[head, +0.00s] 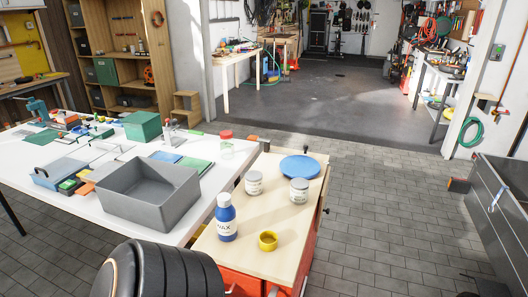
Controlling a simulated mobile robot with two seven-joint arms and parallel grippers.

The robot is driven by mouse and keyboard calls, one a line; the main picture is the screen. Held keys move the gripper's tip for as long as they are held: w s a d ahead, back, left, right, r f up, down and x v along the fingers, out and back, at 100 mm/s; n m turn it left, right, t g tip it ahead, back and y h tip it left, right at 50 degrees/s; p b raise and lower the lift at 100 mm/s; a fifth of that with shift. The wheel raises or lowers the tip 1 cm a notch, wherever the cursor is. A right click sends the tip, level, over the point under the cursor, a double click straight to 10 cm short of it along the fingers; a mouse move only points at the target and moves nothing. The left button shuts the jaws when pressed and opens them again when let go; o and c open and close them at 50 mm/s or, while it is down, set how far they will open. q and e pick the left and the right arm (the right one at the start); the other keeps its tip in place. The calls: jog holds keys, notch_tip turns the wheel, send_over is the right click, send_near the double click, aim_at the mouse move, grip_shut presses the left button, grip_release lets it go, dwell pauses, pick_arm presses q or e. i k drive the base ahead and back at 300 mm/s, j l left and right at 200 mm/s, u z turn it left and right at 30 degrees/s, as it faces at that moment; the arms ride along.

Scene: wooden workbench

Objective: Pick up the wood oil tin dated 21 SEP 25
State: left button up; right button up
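Two small grey-lidded tins stand upright on the light wooden workbench top (262,213). One tin (254,184) is left of centre. The other tin (299,192) stands to its right and slightly nearer. Their labels are pale with dark print too small to read, so I cannot tell which is wood oil or which carries the date 21 SEP 25. Neither of my grippers is in view.
A blue bottle marked WAX (226,219) and a yellow ring-shaped item (268,241) stand in front of the tins. A blue disc (300,166) lies behind them. A grey bin (150,195) stands on the white table at left. A dark ribbed rounded object (160,272) fills the bottom left.

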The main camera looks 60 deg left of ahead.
aim_at(253, 178)
jog(key=i+u, duration=0.25)
jog(key=i, duration=0.4)
jog(key=i+l+u, duration=0.25)
jog(key=i, duration=0.4)
jog(key=i+j+u, duration=0.1)
jog(key=i+u, duration=0.25)
jog(key=i, duration=0.3)
jog(key=i+u, duration=0.4)
jog(key=i, duration=0.25)
jog(key=i+u, duration=0.45)
jog(key=i+l+u, duration=0.25)
jog(key=u, duration=0.2)
jog(key=i+u, duration=0.1)
jog(key=u, duration=1.45)
